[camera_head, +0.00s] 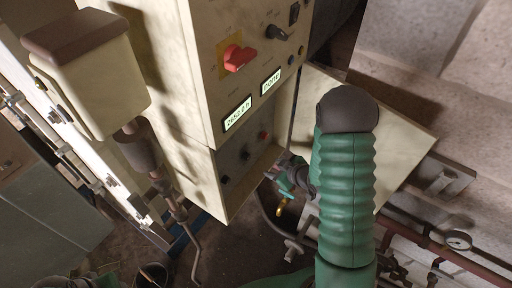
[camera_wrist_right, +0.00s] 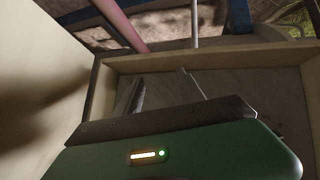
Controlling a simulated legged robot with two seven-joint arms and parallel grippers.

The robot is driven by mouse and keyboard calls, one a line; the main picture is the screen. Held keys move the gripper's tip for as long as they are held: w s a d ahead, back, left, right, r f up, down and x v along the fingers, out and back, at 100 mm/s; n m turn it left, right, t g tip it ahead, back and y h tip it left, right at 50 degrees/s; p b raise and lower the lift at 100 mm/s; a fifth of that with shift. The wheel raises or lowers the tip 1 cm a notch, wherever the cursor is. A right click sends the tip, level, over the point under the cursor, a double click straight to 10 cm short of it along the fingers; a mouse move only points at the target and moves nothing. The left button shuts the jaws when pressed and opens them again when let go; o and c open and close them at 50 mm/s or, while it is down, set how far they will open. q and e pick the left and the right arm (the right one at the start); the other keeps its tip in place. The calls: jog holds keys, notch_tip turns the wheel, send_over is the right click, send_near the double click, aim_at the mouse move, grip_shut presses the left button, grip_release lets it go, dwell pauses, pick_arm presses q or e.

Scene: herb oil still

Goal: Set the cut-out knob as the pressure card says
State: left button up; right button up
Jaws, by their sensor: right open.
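A cream control cabinet (camera_head: 180,62) stands tilted in the head view. Its upper panel has a red rotary knob (camera_head: 238,58) on a yellow plate and a black knob (camera_head: 276,32). A recessed lower panel carries a small dark knob (camera_head: 245,153), another dark knob (camera_head: 225,179) and a red button (camera_head: 263,135). I cannot tell which one is the cut-out knob, and I can make out no pressure card. My right gripper (camera_head: 283,180) is near the recess's lower right edge, apart from the knobs. In the wrist view its two fingers (camera_wrist_right: 160,92) are apart and empty. My left gripper is not in view.
A cream door or panel (camera_head: 400,125) stands open right of the recess, behind my right arm. Two lit displays (camera_head: 238,113) (camera_head: 271,81) sit above the recess. Pipes and a round gauge (camera_head: 458,240) are at lower right. A cream box (camera_head: 90,85) is at upper left.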

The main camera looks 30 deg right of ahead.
jog(key=s+d+t+y+p, duration=0.2)
jog(key=s, duration=0.1)
jog(key=t+y+p, duration=0.3)
jog(key=t+y, duration=0.1)
jog(key=t, duration=0.1)
send_near(249, 158)
jog(key=shift+m, duration=0.3)
jog(key=p+x, duration=0.4)
jog(key=x, duration=0.3)
jog(key=shift+w+a, duration=0.1)
jog(key=shift+w, duration=0.3)
jog(key=shift+w+a, duration=0.15)
jog(key=c, duration=0.7)
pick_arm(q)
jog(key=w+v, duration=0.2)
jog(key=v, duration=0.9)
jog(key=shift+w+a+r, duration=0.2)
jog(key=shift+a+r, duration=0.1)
pick_arm(e)
grip_shut()
